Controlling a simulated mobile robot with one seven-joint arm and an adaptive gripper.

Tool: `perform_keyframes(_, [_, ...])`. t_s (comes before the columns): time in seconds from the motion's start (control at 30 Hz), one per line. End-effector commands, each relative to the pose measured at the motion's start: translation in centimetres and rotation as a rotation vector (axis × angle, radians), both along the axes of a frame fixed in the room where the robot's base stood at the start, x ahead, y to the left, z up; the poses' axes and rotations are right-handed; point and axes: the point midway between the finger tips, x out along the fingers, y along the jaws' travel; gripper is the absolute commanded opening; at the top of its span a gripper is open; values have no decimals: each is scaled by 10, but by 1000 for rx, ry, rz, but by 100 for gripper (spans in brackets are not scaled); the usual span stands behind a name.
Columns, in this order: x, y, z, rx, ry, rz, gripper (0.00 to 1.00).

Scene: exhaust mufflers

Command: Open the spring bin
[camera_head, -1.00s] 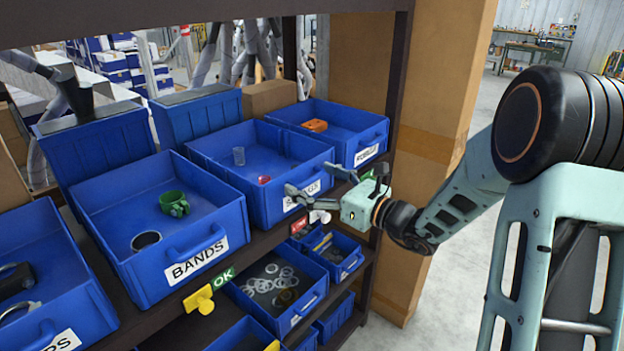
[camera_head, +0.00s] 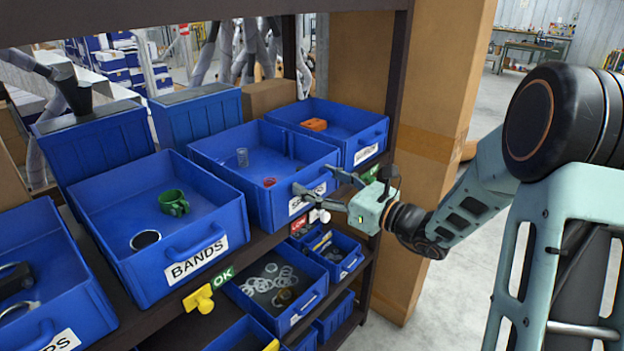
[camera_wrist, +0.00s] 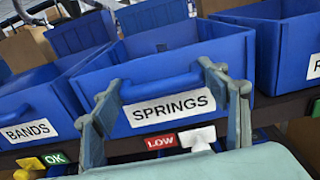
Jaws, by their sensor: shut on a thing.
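The spring bin (camera_head: 262,206) is a blue open-topped bin on the shelf, with a white SPRINGS label (camera_wrist: 166,107) that shows in the wrist view. A clear cylindrical thing (camera_head: 242,157) and a small red thing (camera_head: 269,182) lie inside it. My gripper (camera_head: 319,183) is at the bin's front. In the wrist view its fingers (camera_wrist: 158,80) stand at the two ends of the blue handle (camera_wrist: 160,88), shut on it. The label is partly hidden by the fingers in the head view.
The BANDS bin (camera_head: 125,270) stands to the left and another bin (camera_head: 357,146) to the right, close beside. A red LOW tag (camera_wrist: 160,142) is below the spring bin. Small bins (camera_head: 318,290) sit on the lower shelf. A brown post (camera_head: 430,150) stands at the right.

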Motion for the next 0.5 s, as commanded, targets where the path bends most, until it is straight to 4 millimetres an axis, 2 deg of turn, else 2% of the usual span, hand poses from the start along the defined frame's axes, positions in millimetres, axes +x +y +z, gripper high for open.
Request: perform_keyframes(0.5, [-78,-102,0,-1,2,-7,24])
